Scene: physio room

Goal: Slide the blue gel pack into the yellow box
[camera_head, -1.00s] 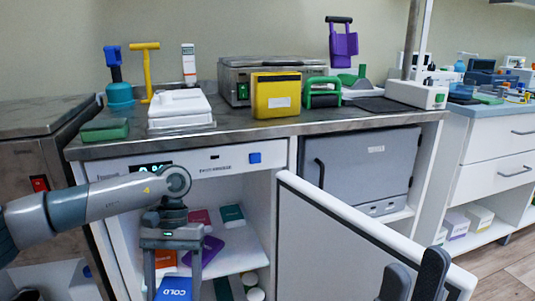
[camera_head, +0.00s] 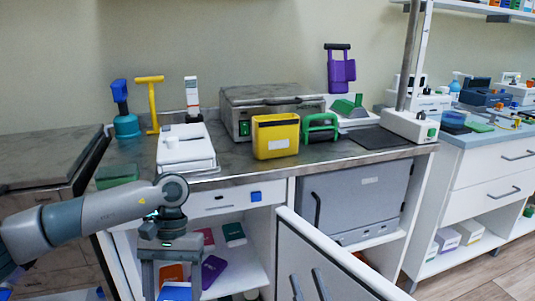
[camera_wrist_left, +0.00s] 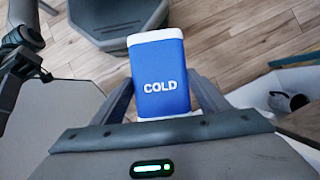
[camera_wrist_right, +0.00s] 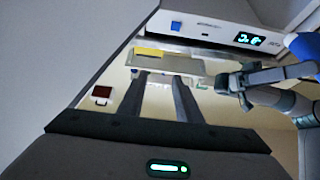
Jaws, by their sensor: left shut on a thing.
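The blue gel pack (camera_wrist_left: 160,75), white at both ends and marked COLD, is held between the fingers of my left gripper (camera_wrist_left: 160,95). In the head view only the top of the pack (camera_head: 175,291) shows at the bottom edge, below my left gripper, in front of the open cabinet. The yellow box (camera_head: 276,140) stands upright on the counter, with a dark opening along its top. My right gripper (camera_head: 309,286) is at the bottom of the head view, in front of the white door. Its fingers are apart and empty in the right wrist view (camera_wrist_right: 160,95).
The open white door (camera_head: 330,262) sticks out from the cabinet. On the counter, a white device (camera_head: 185,148) stands left of the box, a green-handled item (camera_head: 320,127) right of it, and a steel unit (camera_head: 262,105) behind. Coloured packs (camera_head: 212,270) lie on the shelf below.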

